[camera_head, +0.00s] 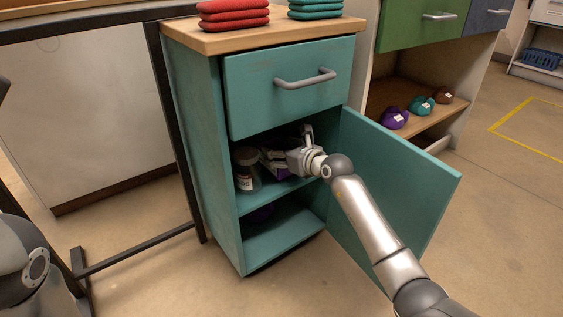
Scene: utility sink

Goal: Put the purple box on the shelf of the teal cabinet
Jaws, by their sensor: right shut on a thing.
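The teal cabinet (228,180) stands in the middle with its door (400,185) swung open to the right, showing an upper shelf (275,195) and a lower space. My right gripper (276,160) reaches into the upper space, just above the shelf, and is shut on the purple box (279,173). Only a small part of the box shows; the gripper and shade hide the rest. I cannot tell whether the box touches the shelf. My left gripper is out of view; only part of that arm shows at the lower left.
A jar (245,170) stands on the upper shelf left of my right gripper. The drawer (290,85) above is shut. Folded red cloths (233,14) and teal cloths (315,8) lie on top.

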